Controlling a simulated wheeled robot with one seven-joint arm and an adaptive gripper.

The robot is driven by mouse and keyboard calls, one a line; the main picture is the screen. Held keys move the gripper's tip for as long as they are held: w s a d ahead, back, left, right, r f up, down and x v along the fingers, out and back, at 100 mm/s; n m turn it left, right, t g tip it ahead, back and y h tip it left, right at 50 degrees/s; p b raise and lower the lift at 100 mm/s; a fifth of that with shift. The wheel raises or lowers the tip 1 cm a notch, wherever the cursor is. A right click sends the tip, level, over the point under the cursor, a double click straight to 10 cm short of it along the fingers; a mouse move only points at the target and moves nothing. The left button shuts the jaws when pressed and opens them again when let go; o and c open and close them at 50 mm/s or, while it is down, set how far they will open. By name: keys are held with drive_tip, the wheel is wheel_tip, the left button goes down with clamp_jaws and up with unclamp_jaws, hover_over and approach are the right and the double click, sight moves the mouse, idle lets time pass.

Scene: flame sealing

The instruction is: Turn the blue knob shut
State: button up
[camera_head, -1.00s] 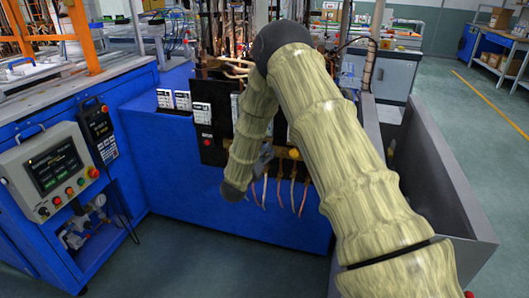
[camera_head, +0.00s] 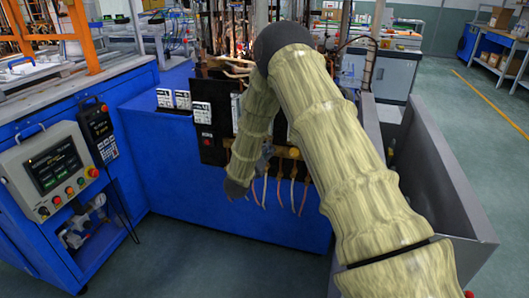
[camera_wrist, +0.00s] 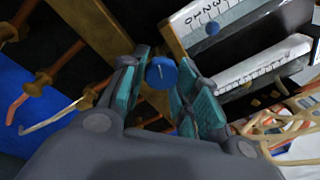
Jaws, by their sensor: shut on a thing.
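The round blue knob (camera_wrist: 161,73) has a thin pale line on its face, close to upright in the wrist view. My gripper (camera_wrist: 161,84) has its teal-padded fingers on both sides of this knob and is shut on it. In the head view my gripper (camera_head: 265,157) is small and mostly behind my arm, at the front of the blue machine. The held knob cannot be made out there.
A brass bar (camera_wrist: 92,28) with several copper pipes runs beside the fingers. White scale plates (camera_wrist: 245,67) stand to the right. In the head view, a control panel (camera_head: 52,172) is at left and a grey bin wall (camera_head: 440,175) at right.

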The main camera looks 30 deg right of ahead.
drive_tip(key=shift+n, duration=0.5)
drive_tip(key=o, duration=1)
drive_tip(key=shift+s, duration=0.1)
drive_tip(key=v, duration=1.2)
drive_tip(key=shift+f, duration=0.25)
